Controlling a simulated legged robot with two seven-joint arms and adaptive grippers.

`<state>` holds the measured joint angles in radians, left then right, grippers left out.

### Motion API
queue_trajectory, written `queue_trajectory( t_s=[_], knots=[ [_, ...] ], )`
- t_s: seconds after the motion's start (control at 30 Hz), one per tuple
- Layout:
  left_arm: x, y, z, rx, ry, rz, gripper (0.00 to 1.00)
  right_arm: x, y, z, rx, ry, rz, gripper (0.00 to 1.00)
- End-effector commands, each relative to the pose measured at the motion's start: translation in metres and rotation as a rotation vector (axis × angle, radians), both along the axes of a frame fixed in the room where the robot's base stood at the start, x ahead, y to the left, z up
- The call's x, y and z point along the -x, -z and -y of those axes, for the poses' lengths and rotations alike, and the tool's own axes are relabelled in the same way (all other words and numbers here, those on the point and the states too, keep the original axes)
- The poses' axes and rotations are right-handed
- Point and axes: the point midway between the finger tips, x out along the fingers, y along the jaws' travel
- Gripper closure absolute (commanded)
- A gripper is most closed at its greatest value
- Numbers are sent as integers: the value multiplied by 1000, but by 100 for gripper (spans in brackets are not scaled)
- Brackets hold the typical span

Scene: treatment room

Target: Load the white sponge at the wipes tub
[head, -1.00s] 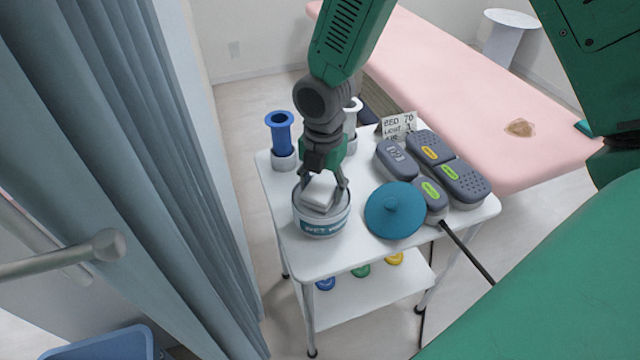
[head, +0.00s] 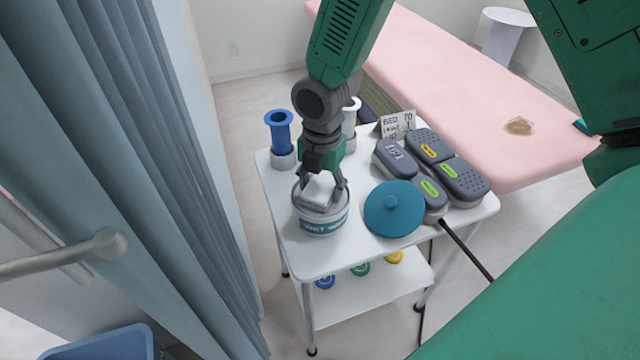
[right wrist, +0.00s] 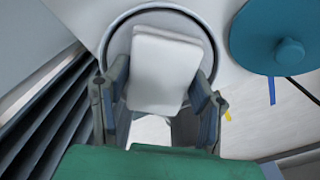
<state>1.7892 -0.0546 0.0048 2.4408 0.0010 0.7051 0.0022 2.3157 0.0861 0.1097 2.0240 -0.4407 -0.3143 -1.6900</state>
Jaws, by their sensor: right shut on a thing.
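The white sponge (head: 319,190) is between the fingers of my right gripper (head: 321,188), over the mouth of the wipes tub (head: 322,226). In the right wrist view the sponge (right wrist: 164,68) lies between the two fingers (right wrist: 160,100), with the round rim of the tub (right wrist: 108,40) around it. My right gripper is shut on the sponge. Whether the sponge's lower end touches anything inside the tub is hidden. The teal lid (head: 395,209) lies on the cart top just right of the tub. My left gripper is not in view.
The white cart (head: 350,257) also carries a blue spool-like holder (head: 280,135), a white one (head: 350,120), grey handsets (head: 452,165) and a small sign (head: 397,124). A curtain (head: 130,150) hangs at left. A pink bed (head: 470,90) stands behind at right.

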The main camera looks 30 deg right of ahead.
Motion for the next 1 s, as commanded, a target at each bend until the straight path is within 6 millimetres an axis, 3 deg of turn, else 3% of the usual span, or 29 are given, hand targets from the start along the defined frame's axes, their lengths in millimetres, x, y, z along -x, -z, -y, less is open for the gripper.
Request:
queue_trajectory(
  t_s=[1.0],
  knots=[
    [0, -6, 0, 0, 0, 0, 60, 0, 2, -1, -1, -1, -2, 72]
  ],
)
